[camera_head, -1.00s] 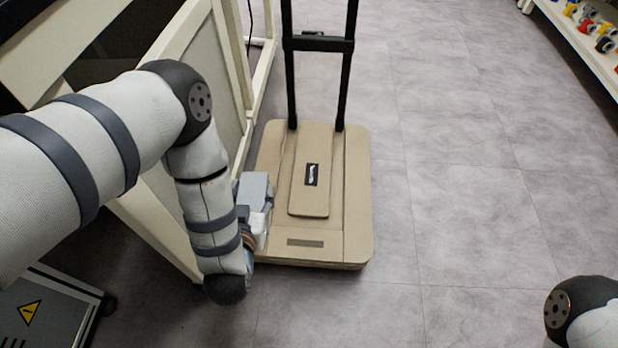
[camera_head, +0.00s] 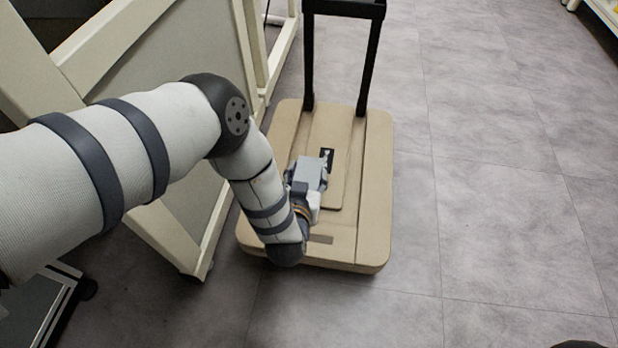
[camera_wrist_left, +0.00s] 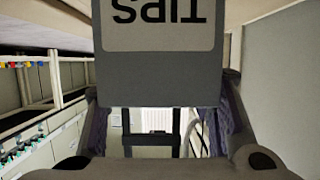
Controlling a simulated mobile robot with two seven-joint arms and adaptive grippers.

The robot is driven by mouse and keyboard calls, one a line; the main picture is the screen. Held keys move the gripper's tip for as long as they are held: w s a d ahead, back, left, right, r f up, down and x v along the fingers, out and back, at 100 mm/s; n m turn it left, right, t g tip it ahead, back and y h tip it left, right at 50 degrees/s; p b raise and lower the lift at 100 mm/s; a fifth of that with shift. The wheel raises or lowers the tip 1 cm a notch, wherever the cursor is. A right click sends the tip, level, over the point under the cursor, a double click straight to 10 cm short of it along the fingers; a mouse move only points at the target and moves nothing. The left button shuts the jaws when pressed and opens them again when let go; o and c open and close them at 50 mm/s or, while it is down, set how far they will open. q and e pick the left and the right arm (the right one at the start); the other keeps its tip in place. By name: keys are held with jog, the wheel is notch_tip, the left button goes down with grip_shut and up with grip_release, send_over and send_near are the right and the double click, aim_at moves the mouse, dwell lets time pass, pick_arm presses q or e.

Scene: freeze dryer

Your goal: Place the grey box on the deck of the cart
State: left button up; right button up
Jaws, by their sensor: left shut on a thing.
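The grey box (camera_head: 308,173) is held by my left gripper (camera_head: 306,190) over the left middle part of the cart's beige deck (camera_head: 375,190). In the left wrist view the grey box (camera_wrist_left: 158,70), with the letters "TIPS" upside down, sits between the two fingers of my left gripper (camera_wrist_left: 160,110). The box covers part of the deck's raised middle panel and its label. I cannot tell whether its underside touches the deck. Of my right arm only a dark edge shows at the bottom right; its gripper is out of view.
The cart's black handle (camera_head: 342,10) rises at the deck's far end. A cream frame with grey panels (camera_head: 195,90) stands close on the left, beside my left arm. Bare grey floor (camera_head: 490,200) lies to the right. A white shelf edge (camera_head: 600,20) shows at the far right.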

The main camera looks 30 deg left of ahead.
pick_arm(q)
jog(key=shift+r, duration=0.15)
jog(key=o, duration=1.2)
jog(key=shift+s+r, duration=0.1)
jog(key=p+v, duration=0.5)
jog(key=v, duration=0.6)
jog(key=shift+s+d, duration=0.2)
jog(key=shift+s, duration=0.2)
pick_arm(e)
jog(key=r, duration=0.1)
jog(key=w+r+t, duration=0.1)
jog(key=r, duration=0.1)
jog(key=shift+w+r, duration=0.2)
jog(key=shift+r, duration=0.1)
